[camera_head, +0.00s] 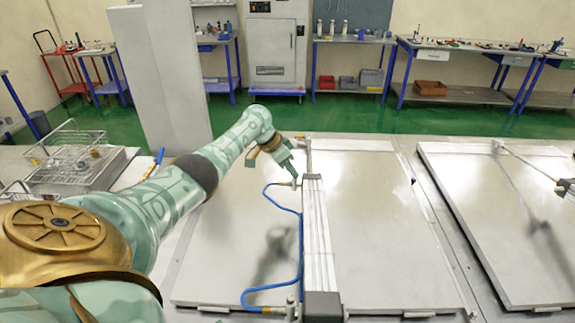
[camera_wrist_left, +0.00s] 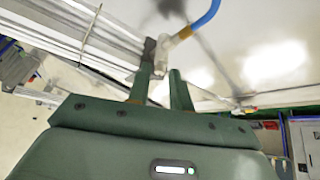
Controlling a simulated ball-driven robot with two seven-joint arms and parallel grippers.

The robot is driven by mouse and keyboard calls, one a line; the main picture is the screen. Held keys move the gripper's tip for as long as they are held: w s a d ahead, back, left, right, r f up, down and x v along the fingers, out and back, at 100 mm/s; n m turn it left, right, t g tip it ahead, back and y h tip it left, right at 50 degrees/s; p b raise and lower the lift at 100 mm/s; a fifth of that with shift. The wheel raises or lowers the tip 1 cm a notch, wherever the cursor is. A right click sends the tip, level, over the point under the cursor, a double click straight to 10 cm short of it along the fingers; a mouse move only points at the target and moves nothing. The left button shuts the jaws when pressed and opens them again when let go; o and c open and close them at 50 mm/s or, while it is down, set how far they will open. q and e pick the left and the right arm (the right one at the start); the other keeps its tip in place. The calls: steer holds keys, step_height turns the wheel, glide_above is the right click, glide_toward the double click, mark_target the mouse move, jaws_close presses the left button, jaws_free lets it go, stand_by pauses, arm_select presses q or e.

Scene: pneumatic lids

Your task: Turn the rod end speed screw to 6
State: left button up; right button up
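A grey pneumatic cylinder (camera_head: 316,235) lies along the pale metal lid, its thin rod at the far end. A blue hose (camera_head: 301,235) runs along its left side between two fittings. The far fitting (camera_head: 296,181) is at the rod end; the speed screw on it is too small to make out, and its setting is not readable. My left gripper (camera_head: 291,171) is at this far fitting. In the left wrist view its two green fingers (camera_wrist_left: 161,82) stand apart, with the metal fitting (camera_wrist_left: 171,46) and blue hose just beyond their tips. Contact is not clear. My right gripper is not in view.
A second lid (camera_head: 500,215) with its own cylinder lies to the right, across a gap. A metal tray with wire racks (camera_head: 70,160) stands at the left. A tall grey panel (camera_head: 160,75) rises behind my left arm. Workbenches line the back wall.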

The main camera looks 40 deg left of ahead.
arm_select(q)
steer(key=shift+s+a+r, duration=0.1)
steer(key=shift+a+r, duration=0.05)
steer(key=shift+r, duration=0.2)
steer(key=p+v, duration=0.3)
steer(key=v, duration=1.2)
steer(key=shift+r, duration=0.2)
